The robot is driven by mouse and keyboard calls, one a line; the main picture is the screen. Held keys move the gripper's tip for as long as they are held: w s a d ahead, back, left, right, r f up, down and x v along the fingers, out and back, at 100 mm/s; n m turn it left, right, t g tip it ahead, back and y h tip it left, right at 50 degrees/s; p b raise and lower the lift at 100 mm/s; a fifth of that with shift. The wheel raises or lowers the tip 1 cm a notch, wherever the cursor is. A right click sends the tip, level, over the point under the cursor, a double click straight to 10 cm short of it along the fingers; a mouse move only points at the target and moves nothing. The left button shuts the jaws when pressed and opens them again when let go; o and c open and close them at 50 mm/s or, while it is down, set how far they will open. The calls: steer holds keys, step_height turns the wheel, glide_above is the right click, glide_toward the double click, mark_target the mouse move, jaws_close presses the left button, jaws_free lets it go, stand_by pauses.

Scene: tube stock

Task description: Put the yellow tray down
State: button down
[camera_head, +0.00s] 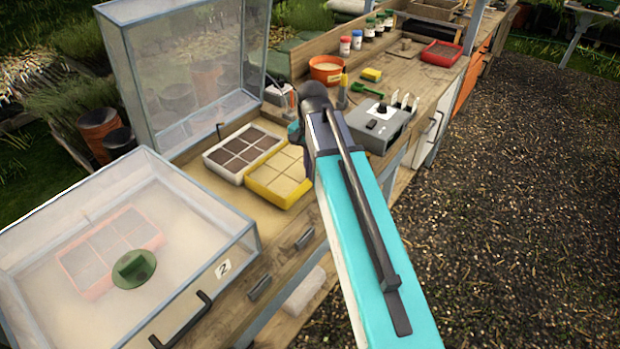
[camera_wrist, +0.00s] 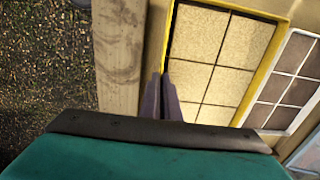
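The yellow tray (camera_head: 270,187) has square cells filled with pale, sand-coloured material. It is level, in the open clear-lidded box, right beside a white tray (camera_head: 211,163) with dark brown cells. My gripper (camera_wrist: 163,92) is at the tray's near side wall, one finger on each side of the yellow rim, and looks shut on it. In the wrist view the yellow tray (camera_wrist: 262,80) fills the upper middle, with the white tray (camera_wrist: 267,116) to its right. In the head view my arm hides the fingers. I cannot tell whether the tray's underside touches the sandy floor.
The clear lid (camera_head: 190,65) stands raised behind the trays. A closed clear box (camera_head: 120,240) with a red tray inside stands front left. A grey control box (camera_head: 380,127), orange pot (camera_head: 326,69), yellow sponge (camera_head: 372,74) and green scoop (camera_head: 367,90) are on the bench to the right.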

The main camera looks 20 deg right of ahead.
steer(key=shift+f, duration=1.5)
steer(key=shift+f, duration=0.15)
steer(key=c, duration=2)
jaws_free()
steer(key=shift+r, duration=0.2)
steer(key=shift+s+d+r+b, duration=0.1)
steer(key=shift+r+b, duration=0.45)
steer(key=shift+r, duration=5.4)
steer(key=shift+f, duration=0.1)
